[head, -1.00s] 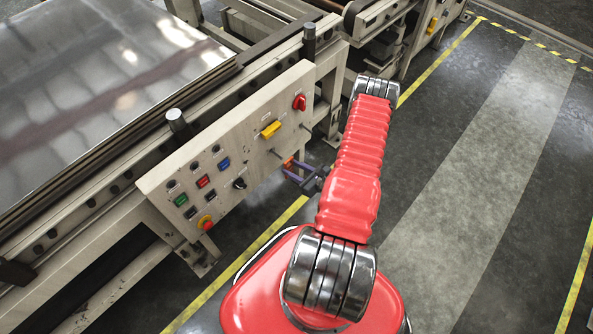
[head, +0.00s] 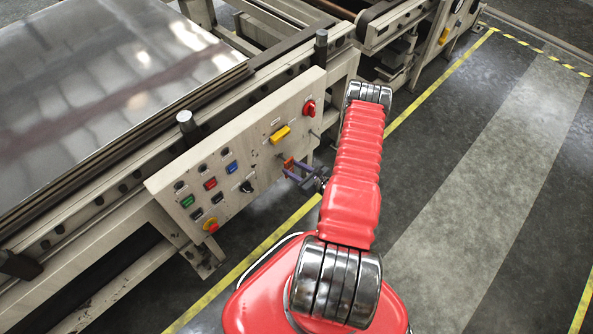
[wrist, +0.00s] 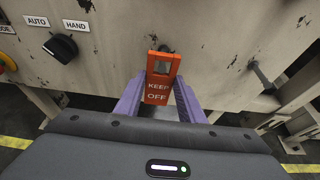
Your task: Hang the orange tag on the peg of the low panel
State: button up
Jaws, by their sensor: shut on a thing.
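The orange tag (wrist: 157,91) reads "KEEP OFF" and has an opening in its upper part. My gripper (wrist: 157,98), with purple fingers, is shut on the tag's lower part and holds it upright close to the beige low panel (wrist: 115,75). A dark round peg end (wrist: 165,47) shows right behind the tag's top edge; I cannot tell whether it touches or enters the opening. Another metal peg (wrist: 260,74) sticks out of the panel to the right. In the head view the tag (head: 288,163) is a small orange patch beside the panel, with my gripper (head: 294,172) partly hidden.
The panel carries a black AUTO/HAND knob (wrist: 61,47), a yellow switch (head: 281,135), a red switch (head: 309,108) and several coloured buttons. The press table (head: 110,90) stands behind it. Open floor (head: 460,190) lies to the right.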

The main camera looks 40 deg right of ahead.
jog(key=shift+w, duration=0.6)
jog(key=shift+w+f, duration=0.4)
jog(key=shift+w, duration=0.15)
jog(key=o, duration=1.1)
jog(key=v, duration=1.3)
jog(key=shift+s, duration=0.4)
